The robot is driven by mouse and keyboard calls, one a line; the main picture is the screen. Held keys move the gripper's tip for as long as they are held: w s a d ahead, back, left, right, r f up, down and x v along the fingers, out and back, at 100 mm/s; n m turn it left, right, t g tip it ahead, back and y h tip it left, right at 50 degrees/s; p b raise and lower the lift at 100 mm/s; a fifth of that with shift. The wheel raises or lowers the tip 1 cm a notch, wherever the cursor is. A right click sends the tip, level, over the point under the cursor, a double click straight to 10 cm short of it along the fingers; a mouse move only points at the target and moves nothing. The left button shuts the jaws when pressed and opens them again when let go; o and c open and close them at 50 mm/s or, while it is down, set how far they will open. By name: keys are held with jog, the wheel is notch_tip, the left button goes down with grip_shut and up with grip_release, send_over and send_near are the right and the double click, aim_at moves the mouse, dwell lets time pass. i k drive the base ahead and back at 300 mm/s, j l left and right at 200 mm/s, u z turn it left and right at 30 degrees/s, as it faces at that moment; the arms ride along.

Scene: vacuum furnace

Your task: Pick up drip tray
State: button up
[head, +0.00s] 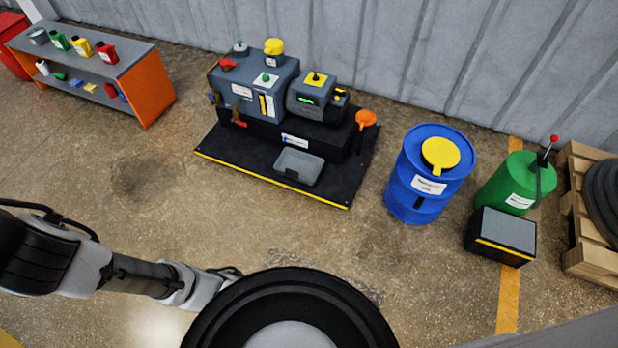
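The drip tray (288,176) looks like a shallow grey rectangular tray. It lies on the black base plate (235,163) in front of the grey pump machine (262,88). My arm comes in from the left edge and runs right across the lower left of the head view, well in front of the plate and apart from the tray. The far end of the arm is hidden behind the round black part of my own body at the bottom middle. My gripper's fingers do not show.
A blue drum (408,190) with a yellow lid stands right of the plate. Further right are a green drum (496,190), a low black box (488,250) and a wooden pallet (590,258). An orange-sided shelf (150,88) stands at upper left. The floor before the plate is clear.

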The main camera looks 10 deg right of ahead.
aim_at(299, 165)
jog(key=k+l, duration=0.15)
jog(key=k, duration=0.15)
jog(key=k+l+z, duration=0.1)
jog(key=k, duration=0.15)
jog(key=i+j, duration=0.15)
jog(key=i, duration=0.45)
jog(key=i+j, duration=0.2)
jog(key=i, duration=0.35)
jog(key=i+j+u, duration=0.1)
jog(key=i, duration=0.5)
jog(key=i+j, duration=0.2)
jog(key=i, duration=0.4)
